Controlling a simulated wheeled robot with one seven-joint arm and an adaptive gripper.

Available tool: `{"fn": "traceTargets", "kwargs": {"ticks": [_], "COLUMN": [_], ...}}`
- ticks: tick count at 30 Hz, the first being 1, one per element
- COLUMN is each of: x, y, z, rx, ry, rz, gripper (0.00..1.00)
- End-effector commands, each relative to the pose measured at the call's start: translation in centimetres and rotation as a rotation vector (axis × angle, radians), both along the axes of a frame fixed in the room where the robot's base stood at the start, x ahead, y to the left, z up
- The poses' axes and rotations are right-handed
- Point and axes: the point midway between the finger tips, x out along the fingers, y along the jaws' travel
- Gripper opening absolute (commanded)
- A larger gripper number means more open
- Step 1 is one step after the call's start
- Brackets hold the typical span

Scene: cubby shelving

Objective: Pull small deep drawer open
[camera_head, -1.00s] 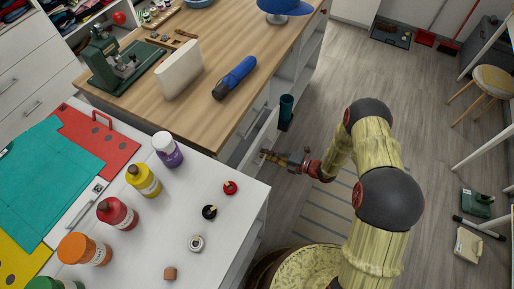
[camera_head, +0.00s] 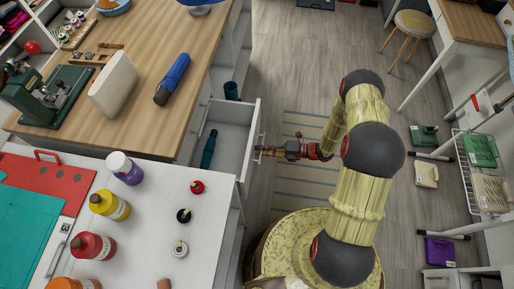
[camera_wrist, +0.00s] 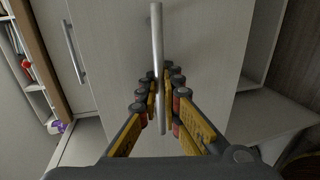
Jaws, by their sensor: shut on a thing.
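The small deep drawer (camera_head: 228,122) is white and stands pulled out from the wooden-topped bench in the head view. A dark teal bottle-like thing (camera_head: 209,150) lies inside it. My gripper (camera_head: 262,151) is at the outer face of the drawer front. In the wrist view my gripper (camera_wrist: 160,98) has its yellow fingers on both sides of the metal bar handle (camera_wrist: 157,45), shut on it. The drawer front (camera_wrist: 200,55) fills the middle of that view. The fingers hide part of the handle.
Another handle (camera_wrist: 73,52) is on a panel at the left in the wrist view. A white table (camera_head: 150,215) with several paint bottles stands close by. A dark teal cup (camera_head: 231,91) stands near the drawer's far side. Open floor (camera_head: 300,80) lies right of the drawer.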

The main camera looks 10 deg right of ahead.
Motion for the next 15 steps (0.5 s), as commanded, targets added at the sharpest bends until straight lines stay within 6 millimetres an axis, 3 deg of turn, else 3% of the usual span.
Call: {"fn": "traceTargets", "kwargs": {"ticks": [8,9,15], "x": [-0.01,-0.01,0.00], "y": [-0.01,-0.01,0.00], "z": [-0.05,-0.05,-0.03], "rx": [-0.001,-0.001,0.000], "ry": [0.000,0.000,0.000], "rz": [0.000,0.000,0.000], "gripper": [0.00,0.07,0.14]}}
